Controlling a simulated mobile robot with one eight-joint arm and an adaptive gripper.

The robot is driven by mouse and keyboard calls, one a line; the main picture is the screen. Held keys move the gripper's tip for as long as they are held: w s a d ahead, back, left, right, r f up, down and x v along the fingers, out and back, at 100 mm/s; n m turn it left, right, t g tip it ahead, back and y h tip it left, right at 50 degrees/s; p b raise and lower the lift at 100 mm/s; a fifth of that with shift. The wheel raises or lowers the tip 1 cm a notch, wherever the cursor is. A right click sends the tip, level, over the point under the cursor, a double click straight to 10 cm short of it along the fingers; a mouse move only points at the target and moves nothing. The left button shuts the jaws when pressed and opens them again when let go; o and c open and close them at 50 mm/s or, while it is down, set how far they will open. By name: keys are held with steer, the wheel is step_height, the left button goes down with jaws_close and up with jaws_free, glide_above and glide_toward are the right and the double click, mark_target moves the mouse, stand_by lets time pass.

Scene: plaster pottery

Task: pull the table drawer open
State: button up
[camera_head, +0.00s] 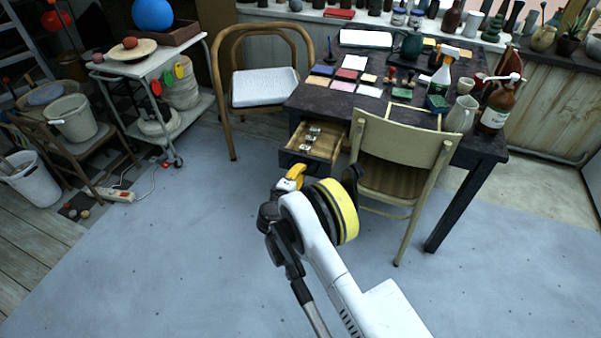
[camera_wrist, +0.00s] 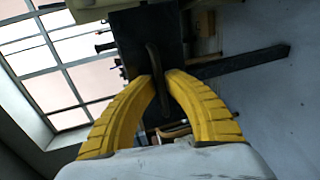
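The dark table (camera_head: 482,150) has a drawer (camera_head: 322,147) under its left front part. The drawer stands pulled out, and its pale wooden inside shows several small light objects. My gripper (camera_head: 296,171), with yellow fingers, is at the drawer's dark front panel (camera_head: 288,158). In the wrist view the two curved fingers of my gripper (camera_wrist: 161,78) come together on either side of a dark curved handle (camera_wrist: 154,62) and appear closed on it. The handle is hidden in the head view.
A pale wooden chair (camera_head: 405,145) stands just right of the drawer. Another chair with a white seat (camera_head: 265,88) stands to the left behind it. A trolley (camera_head: 150,65) is farther left. The grey floor (camera_head: 160,250) in front is clear.

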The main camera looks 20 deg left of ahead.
steer(key=shift+o, duration=1)
steer(key=d+v, duration=0.1)
steer(key=v, duration=1.1)
steer(key=shift+a, duration=0.4)
